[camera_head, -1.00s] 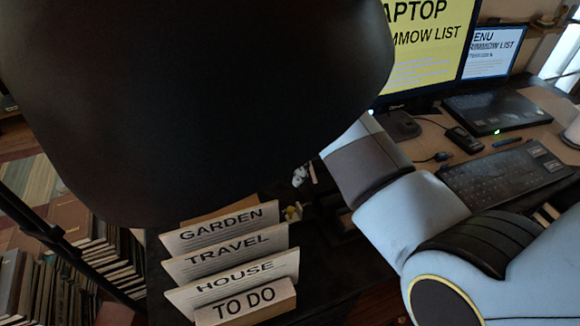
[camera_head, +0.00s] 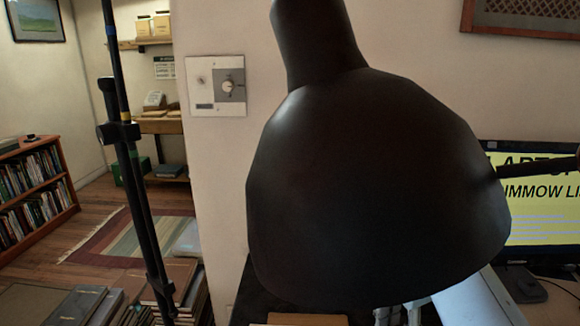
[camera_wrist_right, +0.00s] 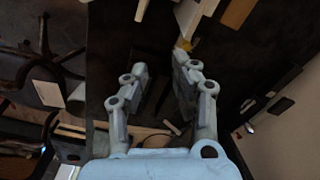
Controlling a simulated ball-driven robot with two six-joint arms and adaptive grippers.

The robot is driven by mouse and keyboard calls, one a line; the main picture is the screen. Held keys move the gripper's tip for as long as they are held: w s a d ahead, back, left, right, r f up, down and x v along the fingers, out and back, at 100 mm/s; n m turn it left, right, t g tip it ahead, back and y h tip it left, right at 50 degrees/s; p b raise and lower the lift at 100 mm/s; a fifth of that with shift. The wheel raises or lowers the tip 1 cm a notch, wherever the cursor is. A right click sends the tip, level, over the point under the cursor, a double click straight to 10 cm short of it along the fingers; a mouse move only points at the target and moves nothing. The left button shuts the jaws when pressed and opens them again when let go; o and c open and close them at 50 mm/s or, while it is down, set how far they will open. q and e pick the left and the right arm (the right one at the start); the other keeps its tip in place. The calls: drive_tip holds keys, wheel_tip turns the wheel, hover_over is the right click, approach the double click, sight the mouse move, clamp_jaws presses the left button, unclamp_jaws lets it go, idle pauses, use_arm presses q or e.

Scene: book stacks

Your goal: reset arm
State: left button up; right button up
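My right gripper (camera_wrist_right: 161,66) is open in the right wrist view, with a clear gap between its two pale fingers and nothing held. It hangs over a dark surface (camera_wrist_right: 235,90). In the head view, a pale part of my right arm (camera_head: 475,302) shows at the bottom right, partly hidden by the black lamp shade. Small grey parts, probably of the right gripper, show just below the shade. My left arm and left gripper are not in view.
The black lamp shade (camera_head: 375,190) fills the middle of the head view, close in front of a monitor (camera_head: 535,210). A black stand pole (camera_head: 137,200) rises at left. Book stacks (camera_head: 175,285) stand at lower left, with a bookcase (camera_head: 35,195) beyond. Open floor shows behind.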

drive_tip(key=s+d+n+t, duration=0.2)
drive_tip(key=s+d+n, duration=0.55)
drive_tip(key=s, duration=0.65)
drive_tip(key=s+d+r+n+t, duration=0.2)
drive_tip(key=s+r+n, duration=0.4)
drive_tip(key=s+n, duration=0.3)
wheel_tip(320, 180, down, 33)
drive_tip(key=s+d+m+g+b, duration=0.2)
drive_tip(key=b, duration=0.5)
use_arm(q)
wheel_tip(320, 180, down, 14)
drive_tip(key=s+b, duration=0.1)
drive_tip(key=b, duration=0.5)
drive_tip(key=shift+b, duration=0.35)
use_arm(e)
drive_tip(key=s+d+f+g, duration=0.1)
drive_tip(key=s+f, duration=1.8)
drive_tip(key=f, duration=0.4)
drive_tip(key=shift+h, duration=0.4)
